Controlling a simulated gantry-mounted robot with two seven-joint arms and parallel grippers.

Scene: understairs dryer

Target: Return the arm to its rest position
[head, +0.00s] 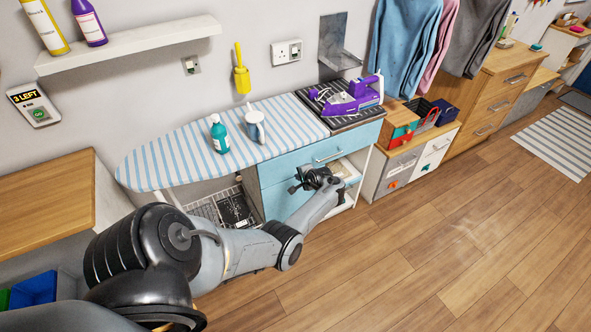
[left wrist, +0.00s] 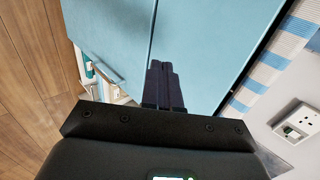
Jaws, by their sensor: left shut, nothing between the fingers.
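My left arm reaches in from the lower left of the head view. Its gripper (head: 295,187) is in front of the blue drawer fronts (head: 284,166) under the ironing board (head: 180,155). In the left wrist view the two dark fingers (left wrist: 160,82) are together with nothing between them, against a backdrop of blue panel (left wrist: 200,40). Whether the fingertips touch the panel cannot be told. My right gripper is in neither view.
Wire baskets (head: 222,208) sit below. A wooden counter (head: 45,205) is at left. The wooden floor (head: 430,250) at right is clear.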

